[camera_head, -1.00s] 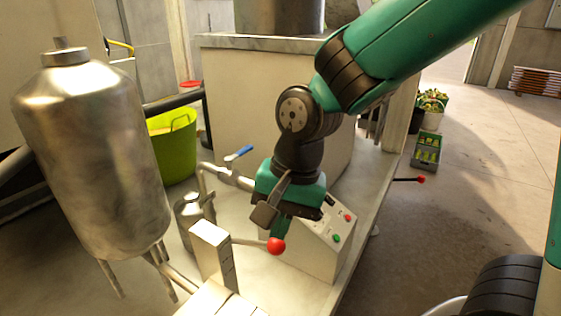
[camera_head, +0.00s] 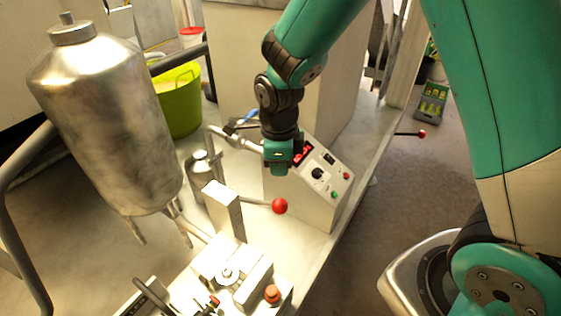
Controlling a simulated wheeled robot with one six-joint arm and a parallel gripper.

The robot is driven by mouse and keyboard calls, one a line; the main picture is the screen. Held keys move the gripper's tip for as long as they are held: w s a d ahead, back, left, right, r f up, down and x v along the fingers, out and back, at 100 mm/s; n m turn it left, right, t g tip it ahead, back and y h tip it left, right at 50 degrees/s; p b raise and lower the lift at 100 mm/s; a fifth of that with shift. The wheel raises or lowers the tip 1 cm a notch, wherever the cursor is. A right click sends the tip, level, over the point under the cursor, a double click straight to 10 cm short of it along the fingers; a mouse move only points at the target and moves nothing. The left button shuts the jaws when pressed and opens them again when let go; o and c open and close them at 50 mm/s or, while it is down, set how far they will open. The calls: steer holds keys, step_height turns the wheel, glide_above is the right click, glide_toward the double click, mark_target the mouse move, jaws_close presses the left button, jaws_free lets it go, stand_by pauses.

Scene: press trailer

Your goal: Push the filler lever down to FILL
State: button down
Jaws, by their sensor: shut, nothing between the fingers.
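The filler lever is a thin rod ending in a red ball knob (camera_head: 279,206). It sticks out to the right from a pale upright filler post (camera_head: 223,208), and looks roughly level. No FILL marking is readable. My gripper (camera_head: 280,172) is shut and empty. In the picture it is above the red knob, with a visible gap between them. It stands in front of the control box, and its fingertips are small and hard to make out.
A sloped control box (camera_head: 322,178) with a red display and buttons stands right of the lever. A large steel tank (camera_head: 105,125) is at left, with a green tub (camera_head: 180,100) behind. A blue-handled valve pipe (camera_head: 235,140) is near my gripper. Another red-knobbed rod (camera_head: 421,134) sticks out at right.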

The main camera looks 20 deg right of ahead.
mark_target(284, 203)
steer(key=shift+f+b, duration=3.65)
steer(key=shift+f, duration=0.9)
steer(key=shift+s+d+f+b, duration=0.2)
steer(key=shift+s+f+b, duration=0.05)
steer(key=shift+f+b, duration=0.5)
steer(key=shift+s+d+f+b, duration=0.15)
steer(key=shift+s+f+b, duration=0.1)
steer(key=shift+f+b, duration=0.45)
steer(key=f+b, duration=0.1)
steer(key=f, duration=0.1)
steer(key=f+b, duration=0.2)
steer(key=shift+s+d+f, duration=0.15)
steer(key=shift+s+f, duration=0.05)
steer(key=shift+f, duration=0.05)
step_height(284, 203, up, 10)
steer(key=p, duration=0.8)
steer(key=shift+r+p, duration=0.1)
steer(key=shift+p, duration=0.3)
